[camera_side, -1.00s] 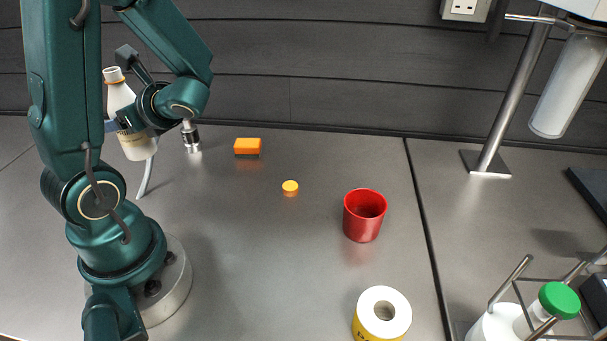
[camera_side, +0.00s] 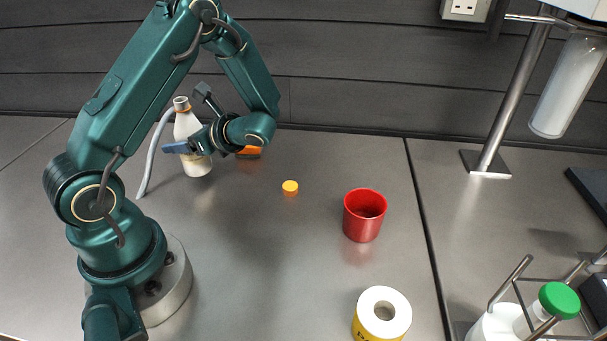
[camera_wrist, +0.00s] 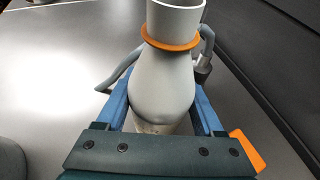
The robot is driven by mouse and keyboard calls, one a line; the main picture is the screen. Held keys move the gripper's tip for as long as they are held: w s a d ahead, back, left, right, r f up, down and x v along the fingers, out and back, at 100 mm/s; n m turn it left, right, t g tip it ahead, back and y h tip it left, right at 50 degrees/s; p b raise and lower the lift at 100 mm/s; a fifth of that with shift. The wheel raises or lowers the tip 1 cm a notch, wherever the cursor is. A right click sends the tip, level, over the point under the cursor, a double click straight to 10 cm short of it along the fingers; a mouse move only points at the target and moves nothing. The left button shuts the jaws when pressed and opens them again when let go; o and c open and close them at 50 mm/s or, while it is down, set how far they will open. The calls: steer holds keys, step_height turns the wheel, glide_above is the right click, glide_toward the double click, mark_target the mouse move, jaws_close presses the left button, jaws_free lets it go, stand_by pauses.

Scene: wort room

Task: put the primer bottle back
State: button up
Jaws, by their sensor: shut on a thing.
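The primer bottle is likely the white bottle (camera_side: 186,126) with an open mouth and an orange ring at its neck. It stands close to upright in the side view, and whether its base is clear of the counter I cannot tell. My gripper (camera_side: 188,147) is shut around its body. In the wrist view the bottle (camera_wrist: 163,85) sits between the two blue fingers of my gripper (camera_wrist: 165,112), its neck and orange ring in full view. Its lower part is hidden by my gripper's palm. A small orange-yellow cap (camera_side: 290,187) lies on the counter to the right.
A red cup (camera_side: 364,215) stands mid-counter. A yellow-and-white roll (camera_side: 383,315) is at the front. A wire rack (camera_side: 515,290) at right front holds a white bottle with a green cap (camera_side: 559,300).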

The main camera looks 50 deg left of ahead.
steer(key=shift+f, duration=0.95)
steer(key=shift+f, duration=0.1)
steer(key=o, duration=1.6)
steer(key=shift+c, duration=0.2)
